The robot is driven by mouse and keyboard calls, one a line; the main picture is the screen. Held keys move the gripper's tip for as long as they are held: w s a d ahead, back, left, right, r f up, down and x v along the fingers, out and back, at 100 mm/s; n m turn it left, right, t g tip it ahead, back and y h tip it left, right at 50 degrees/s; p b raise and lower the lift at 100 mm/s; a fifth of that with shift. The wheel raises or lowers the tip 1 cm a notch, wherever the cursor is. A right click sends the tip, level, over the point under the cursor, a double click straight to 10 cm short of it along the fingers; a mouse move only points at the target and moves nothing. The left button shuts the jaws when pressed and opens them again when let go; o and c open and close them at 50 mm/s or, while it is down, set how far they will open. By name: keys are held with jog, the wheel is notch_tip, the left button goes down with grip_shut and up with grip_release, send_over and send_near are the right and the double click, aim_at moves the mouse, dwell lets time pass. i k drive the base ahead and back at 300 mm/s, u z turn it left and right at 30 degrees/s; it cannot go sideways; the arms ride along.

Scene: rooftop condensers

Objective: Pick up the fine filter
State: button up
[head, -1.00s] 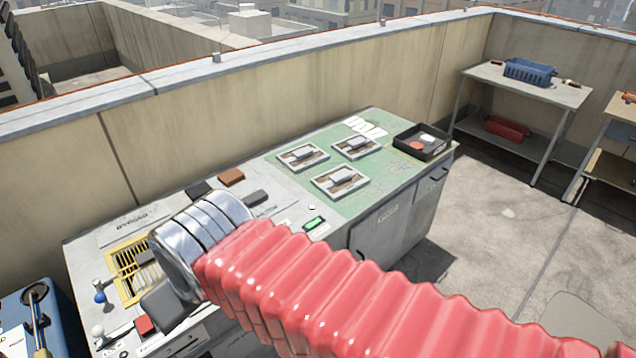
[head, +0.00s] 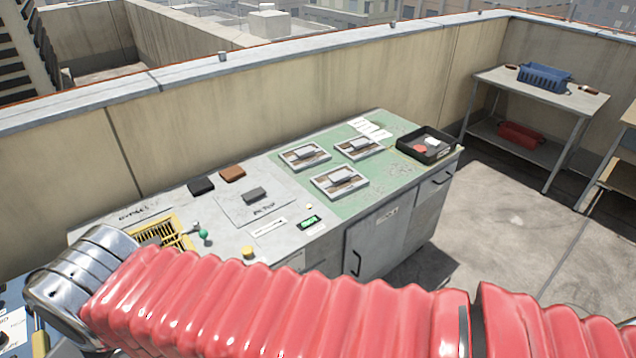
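Three flat panels with pale frames, brown insides and a grey block on top lie on the green part of the bench, at the back left (head: 305,156), back right (head: 358,147) and front (head: 339,182). They look like filters, but I cannot tell which is the fine one. My red-sleeved arm crosses the foreground to the left, ending in a silver wrist. The wrist is well to the left of the panels. My gripper's fingers are not visible.
The bench (head: 412,199) also carries a black tray (head: 426,146) with small items, white cards (head: 370,129), a dark grey block (head: 255,195), black and brown blocks, a yellow grille (head: 157,231) and a green-knobbed lever (head: 203,235). A blue basket (head: 545,78) stands on a table at the right.

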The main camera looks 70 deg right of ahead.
aim_at(340, 182)
jog(key=u, duration=1.1)
jog(key=k, duration=2.1)
jog(key=z, duration=1.2)
